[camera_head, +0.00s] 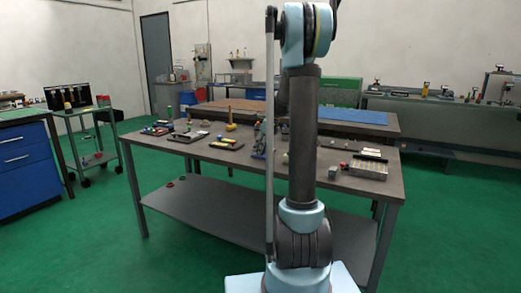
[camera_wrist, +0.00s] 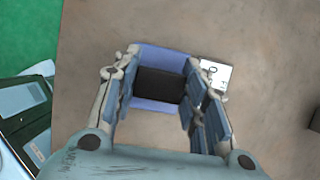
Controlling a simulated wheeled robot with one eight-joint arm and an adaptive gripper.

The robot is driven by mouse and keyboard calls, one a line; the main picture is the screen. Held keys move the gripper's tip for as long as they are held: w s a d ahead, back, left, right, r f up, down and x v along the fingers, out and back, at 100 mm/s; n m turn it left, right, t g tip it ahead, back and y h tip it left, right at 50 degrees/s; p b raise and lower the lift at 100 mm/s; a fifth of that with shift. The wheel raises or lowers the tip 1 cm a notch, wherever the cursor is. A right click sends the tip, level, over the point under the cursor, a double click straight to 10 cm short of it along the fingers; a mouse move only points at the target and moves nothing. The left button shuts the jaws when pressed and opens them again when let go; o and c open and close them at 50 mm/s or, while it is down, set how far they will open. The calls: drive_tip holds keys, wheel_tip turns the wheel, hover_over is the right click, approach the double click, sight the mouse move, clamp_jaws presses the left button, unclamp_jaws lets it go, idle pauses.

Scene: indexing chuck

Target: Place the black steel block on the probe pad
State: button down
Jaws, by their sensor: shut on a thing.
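My gripper (camera_wrist: 157,90) is shut on the black steel block (camera_wrist: 160,84), which sits between its two fingers in the wrist view. A blue-violet pad (camera_wrist: 164,57), which looks like the probe pad, shows beyond and on the near side of the block. The block appears over the middle of the pad. I cannot tell whether it touches the pad or hangs just above it. In the head view my arm covers much of the middle of the workbench (camera_head: 215,152), and neither block nor pad can be made out there.
A white label with dark marks (camera_wrist: 216,74) lies right of the pad, beside the right finger. A dark tray (camera_wrist: 22,112) is at the left edge of the wrist view. In the head view a grey block tray (camera_head: 368,168) and several small parts stand on the workbench.

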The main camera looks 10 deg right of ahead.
drive_tip(key=c, duration=1)
unclamp_jaws()
drive_tip(key=shift+f, duration=0.1)
drive_tip(key=shift+o, duration=0.2)
drive_tip(key=v, duration=1.2)
drive_tip(key=s+a+f+n, duration=0.1)
drive_tip(key=s+n, duration=0.2)
drive_tip(key=s, duration=0.3)
drive_tip(key=s+a+n, duration=0.2)
drive_tip(key=s+n, duration=0.1)
drive_tip(key=s, duration=0.3)
drive_tip(key=s+f+n+h, duration=0.1)
drive_tip(key=s+f+n, duration=0.5)
drive_tip(key=s, duration=0.4)
drive_tip(key=s+f+n+h, duration=0.1)
drive_tip(key=s+f+n, duration=0.5)
drive_tip(key=s, duration=0.3)
drive_tip(key=s+f+n+h, duration=0.1)
drive_tip(key=s+f+n, duration=0.5)
drive_tip(key=s, duration=0.4)
drive_tip(key=shift+s+a+f+n+h, duration=0.25)
drive_tip(key=shift+s+f+n+h, duration=0.05)
drive_tip(key=shift+n, duration=0.4)
